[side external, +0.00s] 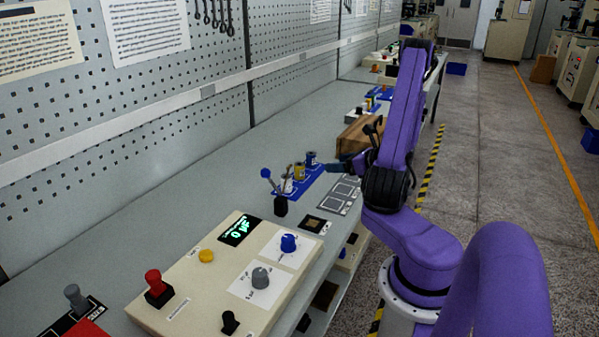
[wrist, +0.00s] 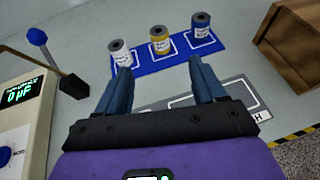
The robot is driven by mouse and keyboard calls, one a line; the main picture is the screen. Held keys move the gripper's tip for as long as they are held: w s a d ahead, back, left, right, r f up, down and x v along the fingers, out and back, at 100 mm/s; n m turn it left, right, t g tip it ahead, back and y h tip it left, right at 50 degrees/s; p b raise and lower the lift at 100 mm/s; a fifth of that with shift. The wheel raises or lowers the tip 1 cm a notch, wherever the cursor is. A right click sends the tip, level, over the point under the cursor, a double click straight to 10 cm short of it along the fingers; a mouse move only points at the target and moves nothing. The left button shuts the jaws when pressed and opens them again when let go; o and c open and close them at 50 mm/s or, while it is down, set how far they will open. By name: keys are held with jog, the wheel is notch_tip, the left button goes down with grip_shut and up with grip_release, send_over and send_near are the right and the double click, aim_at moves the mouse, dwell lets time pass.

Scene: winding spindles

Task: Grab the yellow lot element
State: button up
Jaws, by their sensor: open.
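The yellow lot element is a small yellow spool (wrist: 160,42) with a pale band and a dark top. It stands upright between a white spool (wrist: 120,54) and a blue spool (wrist: 201,27) on a blue mat (wrist: 150,66). In the side view the yellow spool (side external: 299,171) also stands on the blue mat (side external: 283,190), partly crowded by its neighbours. My gripper (wrist: 160,62) is open and empty. Its two blue fingers point toward the spools, with the yellow one ahead between them. In the side view my gripper (side external: 330,167) is just right of the spools.
A lever with a blue ball (wrist: 38,37) and a control box (wrist: 22,125) with a green display are at left. A brown wooden box (wrist: 292,45) is at right. A grey marked plate (wrist: 237,90) lies near the fingers. Bare bench shows behind the spools.

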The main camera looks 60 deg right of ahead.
aim_at(302, 165)
jog(key=x, duration=1.7)
jog(key=c, duration=1.1)
